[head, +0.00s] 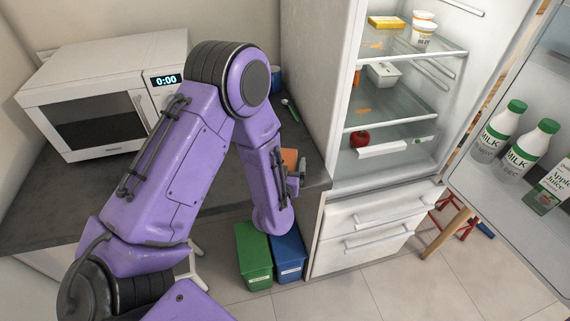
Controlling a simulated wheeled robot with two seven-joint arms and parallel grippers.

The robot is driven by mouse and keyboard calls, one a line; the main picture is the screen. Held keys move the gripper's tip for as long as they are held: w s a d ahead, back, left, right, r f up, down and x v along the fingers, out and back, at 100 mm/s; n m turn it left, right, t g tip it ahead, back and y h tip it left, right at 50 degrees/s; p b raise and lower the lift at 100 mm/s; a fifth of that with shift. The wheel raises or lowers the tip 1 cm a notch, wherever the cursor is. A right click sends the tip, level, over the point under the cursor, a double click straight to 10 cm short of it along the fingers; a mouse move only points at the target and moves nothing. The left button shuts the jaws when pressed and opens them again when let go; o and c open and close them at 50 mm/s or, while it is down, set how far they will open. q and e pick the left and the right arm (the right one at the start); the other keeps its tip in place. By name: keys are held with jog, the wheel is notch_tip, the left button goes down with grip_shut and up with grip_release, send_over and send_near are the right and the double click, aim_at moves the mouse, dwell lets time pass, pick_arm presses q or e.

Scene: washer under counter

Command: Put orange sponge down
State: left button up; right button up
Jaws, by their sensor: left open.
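The orange sponge (289,157) shows as a small patch near the right end of the dark counter (45,205), partly hidden behind my left wrist and gripper. My left gripper (297,172) is open, right beside the sponge at the counter's right edge. Its fingers are small and partly covered by my purple forearm, so I cannot tell whether they touch the sponge. My right gripper is not in view.
A white microwave (95,135) stands on the counter at left. A fridge with its door open stands at right, with a red apple (360,139) on a shelf. Green (254,262) and blue bins (288,257) stand on the floor below the counter.

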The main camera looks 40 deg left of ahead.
pick_arm(q)
jog(key=b+v, duration=0.2)
jog(key=v, duration=0.6)
jog(key=shift+d+f, duration=0.1)
jog(key=shift+f, duration=0.1)
jog(key=p+v, duration=0.2)
jog(key=v, duration=0.2)
jog(key=shift+r, duration=0.15)
